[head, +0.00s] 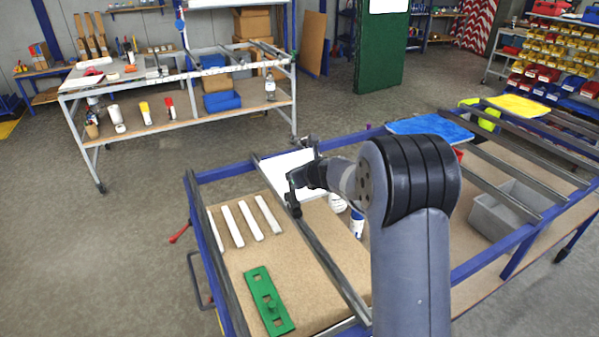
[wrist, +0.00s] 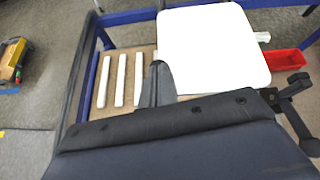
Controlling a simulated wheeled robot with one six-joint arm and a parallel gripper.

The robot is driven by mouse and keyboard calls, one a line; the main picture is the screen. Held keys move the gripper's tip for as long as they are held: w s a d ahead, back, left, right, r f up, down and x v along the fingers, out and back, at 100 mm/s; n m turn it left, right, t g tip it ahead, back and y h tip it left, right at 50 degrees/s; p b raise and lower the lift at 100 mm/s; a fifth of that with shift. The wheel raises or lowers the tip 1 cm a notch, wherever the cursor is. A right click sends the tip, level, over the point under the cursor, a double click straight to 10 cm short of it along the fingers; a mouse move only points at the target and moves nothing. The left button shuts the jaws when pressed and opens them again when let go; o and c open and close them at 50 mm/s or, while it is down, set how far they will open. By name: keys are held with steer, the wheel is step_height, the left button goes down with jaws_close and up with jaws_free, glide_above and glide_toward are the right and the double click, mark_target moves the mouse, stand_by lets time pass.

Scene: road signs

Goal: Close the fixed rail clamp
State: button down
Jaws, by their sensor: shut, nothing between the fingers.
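A dark clamp-like part with a lever and a round knob (wrist: 289,92) shows at the right edge of the wrist view. I take it for the fixed rail clamp; its jaw and rail contact are hidden. In the head view I cannot separate it surely from my dark gripper (head: 293,192). My gripper is over the work table by the white panel. In the wrist view its fingers (wrist: 157,82) are together and empty, left of the clamp-like part and apart from it. The white panel (wrist: 212,45) lies just beyond the fingers; in the head view it (head: 281,168) is partly hidden behind my arm.
White strips (head: 240,223) and a green plate (head: 269,302) lie on the table's left side. A grey rail (head: 335,268) crosses the board. A red bin (wrist: 273,60) is beyond the panel's right side. A blue panel (head: 430,128) and a grey crate (head: 505,208) are to the right.

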steer(key=shift+w+a+r+g+h+p, duration=0.1)
steer(key=shift+w+a+g+h+p, duration=0.15)
steer(key=shift+w+g, duration=0.2)
steer(key=shift+w+a+g+h+p, duration=0.15)
steer(key=shift+w+g+p, duration=0.2)
steer(key=shift+w, duration=0.2)
steer(key=shift+w+a+g, duration=0.2)
steer(key=shift+w+g, duration=0.1)
steer(key=shift+g, duration=0.1)
steer(key=shift+w+f, duration=0.2)
steer(key=shift+f, duration=0.1)
steer(key=shift+s, duration=0.1)
steer(key=b+v, duration=0.2)
steer(key=v, duration=0.9)
steer(key=shift+w+a+r, duration=0.2)
steer(key=shift+w+r, duration=0.05)
steer(key=shift+r, duration=0.05)
steer(key=p+x, duration=0.2)
steer(key=x, duration=0.8)
steer(key=shift+d+f, duration=0.1)
steer(key=shift+f, duration=0.05)
steer(key=shift+w+f, duration=0.2)
steer(key=shift+f, duration=0.15)
